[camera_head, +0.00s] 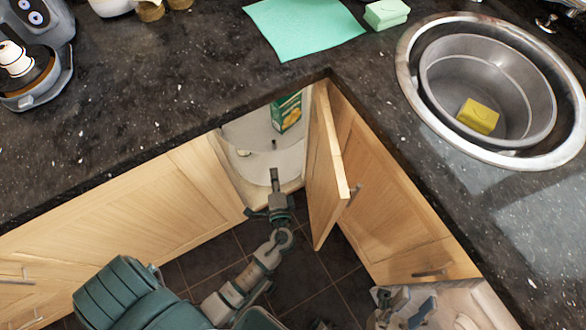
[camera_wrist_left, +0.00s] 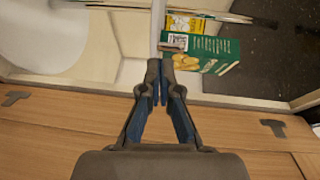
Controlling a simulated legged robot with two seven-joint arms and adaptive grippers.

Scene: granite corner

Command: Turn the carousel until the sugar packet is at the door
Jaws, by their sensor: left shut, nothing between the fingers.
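The corner cupboard holds a pale carousel (camera_head: 258,136), seen through the open doorway in the head view. A green box (camera_head: 287,112) with a yellow-orange picture stands on it near the door side. The green box (camera_wrist_left: 215,54) also shows in the left wrist view, with a yellow printed surface (camera_wrist_left: 190,24) beside it; I cannot tell whether that belongs to the box. I cannot identify a sugar packet. My left gripper (camera_head: 274,178) is shut and empty at the doorway, its fingertips (camera_wrist_left: 160,72) just short of the box. My right gripper (camera_head: 402,304) is low at the right, its fingers unclear.
The wooden cupboard door (camera_head: 326,165) stands open to the right of my left gripper. Dark granite counter (camera_head: 170,75) overhangs the cupboards. A round sink (camera_head: 432,95) with a yellow sponge (camera_head: 478,116), a green cloth (camera_head: 303,27) and a coffee machine (camera_head: 35,55) are above.

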